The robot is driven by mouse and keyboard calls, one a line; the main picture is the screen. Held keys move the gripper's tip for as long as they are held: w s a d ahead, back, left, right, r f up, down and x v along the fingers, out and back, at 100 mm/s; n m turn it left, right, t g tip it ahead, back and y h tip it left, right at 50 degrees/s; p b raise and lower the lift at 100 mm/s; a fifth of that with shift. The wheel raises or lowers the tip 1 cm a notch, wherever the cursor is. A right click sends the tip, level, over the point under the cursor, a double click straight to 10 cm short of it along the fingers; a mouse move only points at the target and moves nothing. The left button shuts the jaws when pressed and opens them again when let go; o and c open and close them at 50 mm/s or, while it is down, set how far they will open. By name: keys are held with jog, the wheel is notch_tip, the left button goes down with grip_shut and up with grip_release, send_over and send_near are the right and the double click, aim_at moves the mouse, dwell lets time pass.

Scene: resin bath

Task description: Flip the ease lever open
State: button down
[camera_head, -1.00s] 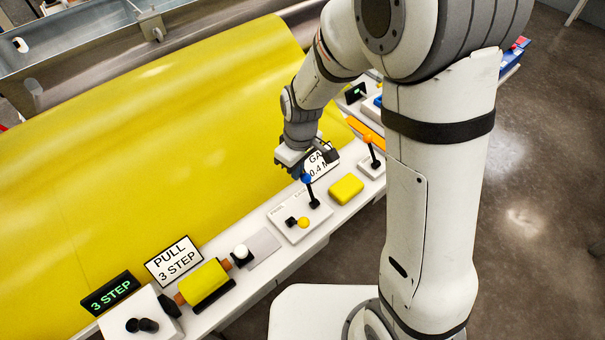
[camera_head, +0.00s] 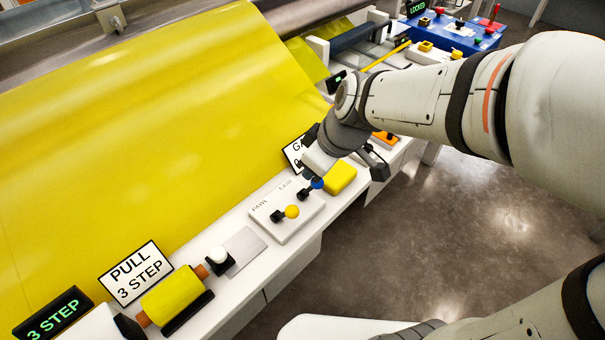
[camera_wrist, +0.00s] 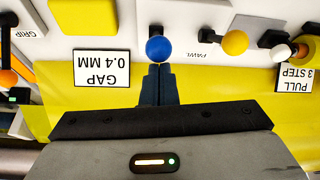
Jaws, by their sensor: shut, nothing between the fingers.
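The ease lever (camera_head: 317,183) has a blue ball knob and a black stem on a pale plate (camera_head: 275,228) marked PAWL and EASE. In the wrist view the blue knob (camera_wrist: 158,48) is straight ahead of my fingertips. My gripper (camera_wrist: 159,68) is shut and empty, its tips at or very near the knob; I cannot tell whether they touch. In the head view my gripper (camera_head: 313,172) partly covers the area behind the knob.
A yellow block (camera_head: 340,177) sits close right of the lever. The gap sign (camera_head: 294,152) stands behind it, partly hidden. Yellow sheet (camera_head: 150,120) slopes behind the ledge. A white-knobbed lever (camera_head: 218,254) and yellow roller (camera_head: 172,295) are further left. Floor is open in front.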

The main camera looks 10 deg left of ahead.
jog(key=y+b, duration=0.1)
jog(key=b, duration=0.1)
jog(key=d+f+t+y+b, duration=0.1)
jog(key=shift+s+d+f+t+b, duration=0.1)
jog(key=shift+s+t+b, duration=0.2)
jog(key=shift+s+b, duration=0.1)
jog(key=shift+s+d+b, duration=0.1)
jog(key=shift+s+b, duration=0.05)
jog(key=shift+b, duration=0.75)
jog(key=shift+s+d+f+b, duration=0.1)
jog(key=shift+b, duration=0.55)
jog(key=shift+s+d+f+b, duration=0.1)
jog(key=shift+s+b, duration=0.1)
jog(key=shift+b, duration=0.2)
jog(key=shift+r, duration=0.3)
notch_tip(320, 180, up, 10)
jog(key=p, duration=0.3)
jog(key=shift+w, duration=0.2)
jog(key=shift+r, duration=0.1)
